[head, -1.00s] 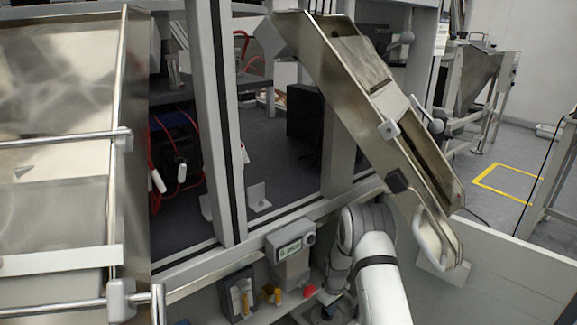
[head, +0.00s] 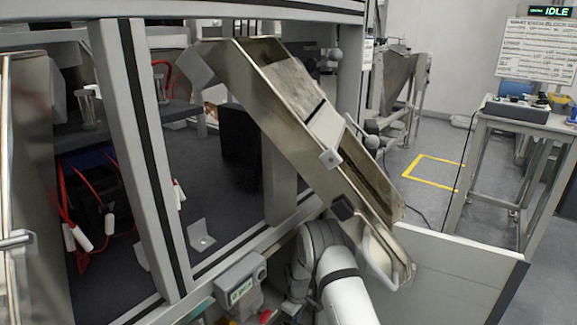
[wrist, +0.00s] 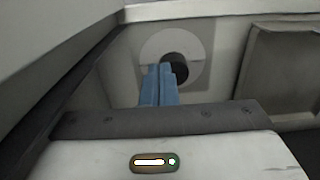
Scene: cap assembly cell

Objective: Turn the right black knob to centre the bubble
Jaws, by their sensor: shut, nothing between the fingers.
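In the wrist view the two blue fingers of my gripper (wrist: 159,84) are shut together and empty. Just past their tips is a round black part (wrist: 174,68) on a pale disc (wrist: 171,45). It may be a black knob, but I cannot tell whether it is the right one. The fingertips overlap its left edge in the picture; contact is unclear. In the head view my arm reaches down at the bottom centre, and the gripper is hidden there. No bubble can be made out in either view.
A sloping metal chute (head: 285,115) stands above my arm. A grey box with a green display (head: 240,288) is left of the arm. A pale panel (head: 455,265) is at the right. Open floor with a yellow outline (head: 432,182) and a bench (head: 530,122) lie beyond.

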